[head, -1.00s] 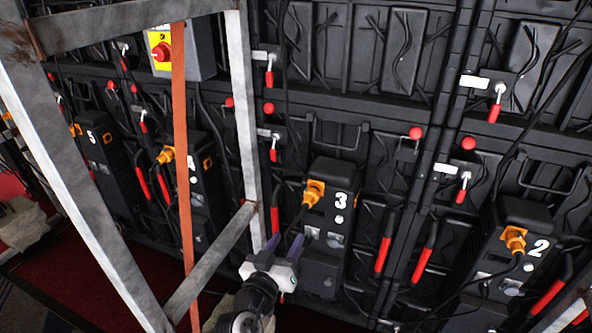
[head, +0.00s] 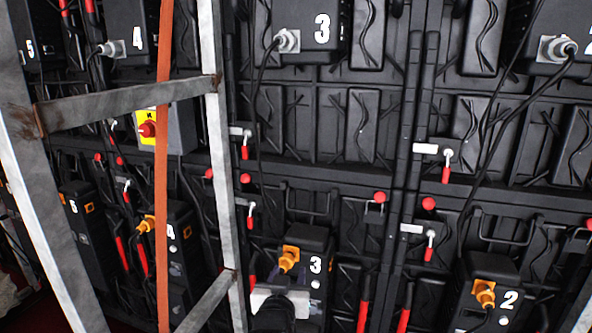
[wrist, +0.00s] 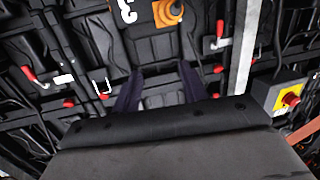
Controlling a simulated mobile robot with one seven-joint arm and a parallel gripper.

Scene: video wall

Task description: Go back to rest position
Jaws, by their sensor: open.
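My gripper (wrist: 158,88) shows in the wrist view with its two dark purple fingers apart and nothing between them. In the head view my arm's end is low in the middle, in front of the lower box marked 3 (head: 318,285), and its fingers are hard to make out there. That box carries an orange plug (head: 289,259), which also shows at the top of the wrist view (wrist: 168,12). I cannot tell whether the fingers touch the box.
A grey metal frame (head: 215,130) with an orange strap (head: 164,150) stands left of my arm. A red switch on a yellow plate (head: 148,129) is behind it. Box 2 (head: 494,275) is at the right. Red-handled latches and hanging cables cover the black wall.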

